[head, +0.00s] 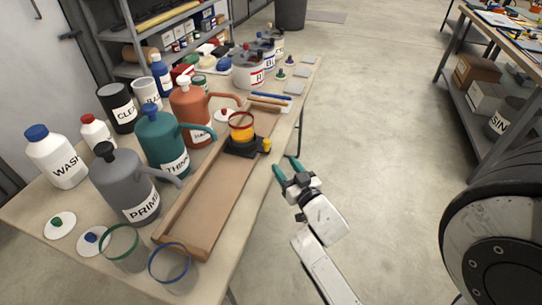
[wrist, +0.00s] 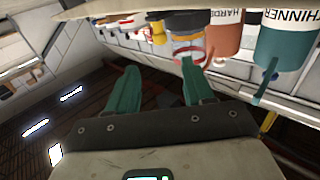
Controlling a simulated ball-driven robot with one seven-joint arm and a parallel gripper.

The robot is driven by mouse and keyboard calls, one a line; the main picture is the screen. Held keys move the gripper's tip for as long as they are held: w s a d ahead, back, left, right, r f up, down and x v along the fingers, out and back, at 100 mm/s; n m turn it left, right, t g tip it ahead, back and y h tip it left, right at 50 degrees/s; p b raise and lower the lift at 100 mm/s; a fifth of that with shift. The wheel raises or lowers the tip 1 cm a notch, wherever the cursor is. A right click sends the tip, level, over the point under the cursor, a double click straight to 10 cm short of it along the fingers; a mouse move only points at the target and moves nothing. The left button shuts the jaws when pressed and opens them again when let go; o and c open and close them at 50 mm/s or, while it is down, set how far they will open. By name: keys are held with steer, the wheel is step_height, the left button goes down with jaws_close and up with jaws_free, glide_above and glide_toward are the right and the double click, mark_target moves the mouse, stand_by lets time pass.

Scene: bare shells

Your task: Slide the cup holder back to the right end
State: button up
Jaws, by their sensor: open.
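The cup holder (head: 238,149) is a dark block in a long wooden tray (head: 205,205) on the workbench. It sits towards the tray's far, upper-right end, with a short stretch of tray beyond it. It carries a clear cup (head: 241,128) with a red rim and orange contents. A yellow knob (head: 266,145) sticks out on its right side. My gripper (head: 287,168), with teal fingers, is open and empty off the bench's right edge, apart from the knob. In the wrist view my gripper (wrist: 160,72) is open, with the knob (wrist: 158,36) and cup (wrist: 187,50) beyond the fingers.
Large jugs, grey (head: 125,185), teal (head: 162,140) and orange (head: 191,108), stand along the tray's left side. Two empty glasses, green-rimmed (head: 122,250) and blue-rimmed (head: 169,268), stand at the near end. Labelled tins (head: 247,70) stand farther back. The floor (head: 375,150) right of the bench is clear.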

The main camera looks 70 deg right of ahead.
mark_target(268, 144)
steer(key=p+x, duration=0.1)
steer(key=x, duration=0.9)
steer(key=shift+w+d, duration=0.2)
steer(key=shift+w, duration=0.05)
steer(key=shift+c, duration=0.2)
jaws_close()
